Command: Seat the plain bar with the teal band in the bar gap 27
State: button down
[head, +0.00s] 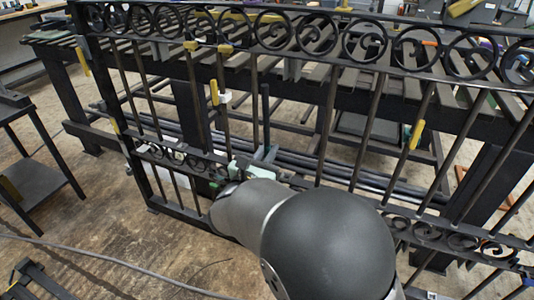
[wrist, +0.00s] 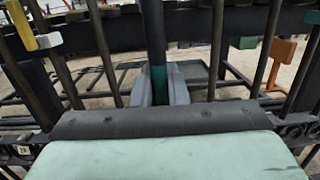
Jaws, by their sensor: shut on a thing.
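My gripper (wrist: 160,90) is shut on the plain dark bar (wrist: 154,30), with its grey fingers on either side. The teal band (wrist: 159,78) shows just at the fingers in the wrist view. The bar stands about upright. In the head view the bar (head: 265,104) rises from my gripper (head: 264,153), and its top end appears below the upper scroll rail. The gate (head: 326,110) has fixed bars on both sides of the held bar. Bar gap 27 cannot be picked out for sure; a small tag (wrist: 23,150) on the lower rail is too small to read surely. The held bar's lower end is hidden.
The upper scroll rail (head: 300,38) and lower scroll rail (head: 180,157) bound the opening. Yellow clips hang on bars, one left (head: 214,92) and one right (head: 417,134). Behind is a slatted bench (head: 180,70). A small dark table (head: 38,150) stands left.

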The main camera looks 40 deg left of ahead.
jog(key=f+x, duration=0.1)
jog(key=x, duration=1.3)
jog(key=shift+w+a+f, duration=0.25)
jog(key=shift+f, duration=0.3)
dwell(0.5)
jog(key=shift+f+b, duration=0.4)
jog(key=shift+f, duration=0.3)
dwell(0.8)
jog(key=shift+w+a+f+g+p, duration=0.1)
jog(key=shift+w+g+p, duration=0.1)
jog(key=shift+w+p, duration=0.3)
jog(key=shift+w+a+f+g+p, duration=0.1)
jog(key=shift+w+g+p, duration=0.1)
jog(key=shift+w+p, duration=0.25)
dwell(0.9)
jog(key=c, duration=1.3)
grip_release()
jog(key=shift+w, duration=0.15)
jog(key=shift+c, duration=0.2)
jog(key=shift+f, duration=0.1)
jog(key=p+v, duration=0.2)
jog(key=v, duration=1.5)
jog(key=shift+s, duration=0.3)
